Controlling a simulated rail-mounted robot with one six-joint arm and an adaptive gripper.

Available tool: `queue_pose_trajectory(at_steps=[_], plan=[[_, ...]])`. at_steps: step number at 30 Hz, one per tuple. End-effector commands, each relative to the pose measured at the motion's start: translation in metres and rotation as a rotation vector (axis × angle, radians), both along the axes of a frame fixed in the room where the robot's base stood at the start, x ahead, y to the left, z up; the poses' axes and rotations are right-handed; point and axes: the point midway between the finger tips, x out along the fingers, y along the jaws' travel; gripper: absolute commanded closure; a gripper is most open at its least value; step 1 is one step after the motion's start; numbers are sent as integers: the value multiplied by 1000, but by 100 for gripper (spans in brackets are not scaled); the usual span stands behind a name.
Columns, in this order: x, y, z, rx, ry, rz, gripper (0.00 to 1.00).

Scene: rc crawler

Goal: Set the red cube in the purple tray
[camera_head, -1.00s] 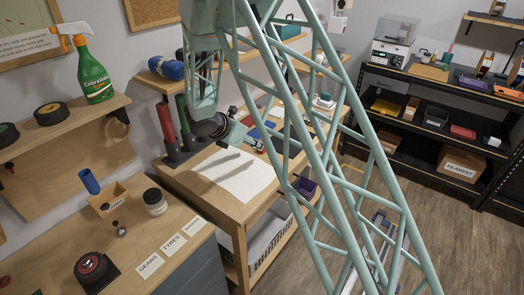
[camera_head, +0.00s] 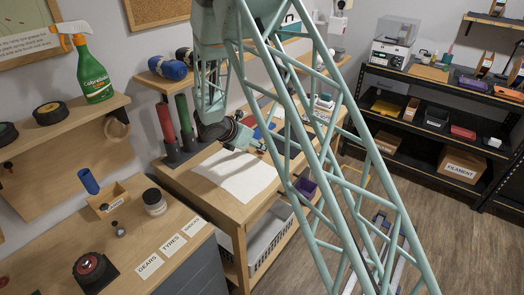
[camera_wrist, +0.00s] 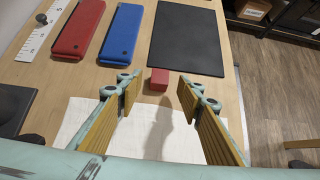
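The red cube (camera_wrist: 158,79) lies on the bench just beyond the white sheet in the wrist view. My gripper (camera_wrist: 158,91) is open and empty, with its fingers left and right of the line to the cube. The cube appears between and slightly beyond the fingertips; I cannot tell the height gap. In the head view my gripper (camera_head: 250,141) is over the bench, and the cube cannot be made out. A small purple open container (camera_head: 306,186) is at the bench's right edge, partly behind my arm. A flat purple tray-like thing (camera_head: 473,84) lies on the far black shelf.
A red case (camera_wrist: 79,28), a blue case (camera_wrist: 112,33) and a black mat (camera_wrist: 187,39) lie beyond the cube. The white sheet (camera_head: 236,174) is bare. Red and green tubes (camera_head: 167,122) stand left of my gripper. A spray bottle (camera_head: 95,75) stands on the left shelf.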

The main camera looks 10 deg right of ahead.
Motion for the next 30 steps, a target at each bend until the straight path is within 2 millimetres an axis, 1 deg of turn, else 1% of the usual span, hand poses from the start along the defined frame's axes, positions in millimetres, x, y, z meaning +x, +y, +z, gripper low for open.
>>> queue_pose_trajectory(at_steps=[3,10,29,30], plan=[[5,-7,-12,0,2,-1,66],[15,-17,-24,1,1,0,66],[16,-18,-26,0,0,0,66],[16,-18,-26,0,0,0,69]])
